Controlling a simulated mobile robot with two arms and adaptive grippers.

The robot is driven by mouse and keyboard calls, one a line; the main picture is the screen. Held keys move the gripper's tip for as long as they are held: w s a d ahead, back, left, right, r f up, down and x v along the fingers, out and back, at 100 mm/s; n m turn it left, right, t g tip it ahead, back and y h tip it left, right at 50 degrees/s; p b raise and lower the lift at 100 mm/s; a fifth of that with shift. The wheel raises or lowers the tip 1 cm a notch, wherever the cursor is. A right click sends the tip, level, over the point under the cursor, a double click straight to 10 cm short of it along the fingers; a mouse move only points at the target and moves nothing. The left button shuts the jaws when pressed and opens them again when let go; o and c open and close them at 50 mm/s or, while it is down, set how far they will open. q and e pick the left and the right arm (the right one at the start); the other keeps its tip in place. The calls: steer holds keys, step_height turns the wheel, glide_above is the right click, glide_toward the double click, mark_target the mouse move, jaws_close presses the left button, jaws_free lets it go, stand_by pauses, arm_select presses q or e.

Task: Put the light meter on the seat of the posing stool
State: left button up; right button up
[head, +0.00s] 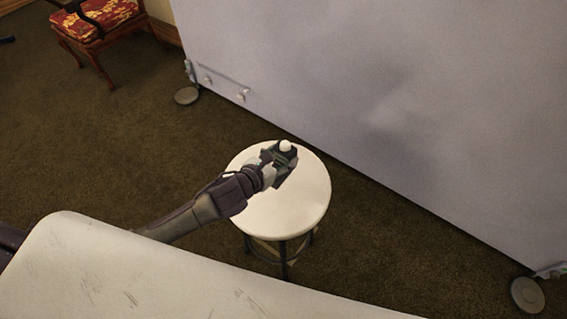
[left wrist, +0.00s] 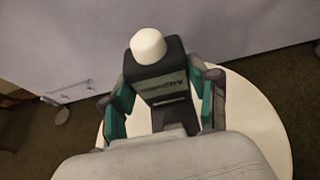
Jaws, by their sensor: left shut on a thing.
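The light meter is a dark box with a white dome; its dome (head: 286,146) shows at the tip of my left gripper (head: 280,158) in the head view. In the left wrist view the light meter (left wrist: 158,80) is between the two green-padded fingers of my left gripper (left wrist: 166,100), which is shut on it. The posing stool has a round white seat (head: 300,205) and dark legs. The gripper and meter are over the far part of the seat, which also shows in the left wrist view (left wrist: 255,125). I cannot tell whether the meter touches the seat. My right gripper is not in view.
A pale scuffed surface (head: 150,285) fills the near left, below my left arm. A large grey panel (head: 380,90) on round feet (head: 527,294) stands close behind the stool. A wooden chair with a red patterned seat (head: 95,18) is at the far left. The seat's right side is bare.

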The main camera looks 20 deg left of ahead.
mark_target(279, 165)
arm_select(q)
steer(key=shift+w+d+f, duration=0.1)
steer(key=shift+w+f, duration=0.2)
steer(key=shift+w, duration=0.3)
steer(key=shift+w+f, duration=0.3)
steer(key=shift+w, duration=0.3)
steer(key=shift+w+f, duration=0.1)
steer(key=shift+f, duration=0.05)
step_height(279, 165, down, 4)
steer(key=shift+r+b, duration=0.1)
steer(key=shift+b, duration=0.4)
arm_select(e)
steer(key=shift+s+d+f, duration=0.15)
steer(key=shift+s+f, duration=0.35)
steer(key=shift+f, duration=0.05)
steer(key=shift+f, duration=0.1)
arm_select(q)
steer(key=o, duration=1.5)
steer(key=shift+f, duration=0.2)
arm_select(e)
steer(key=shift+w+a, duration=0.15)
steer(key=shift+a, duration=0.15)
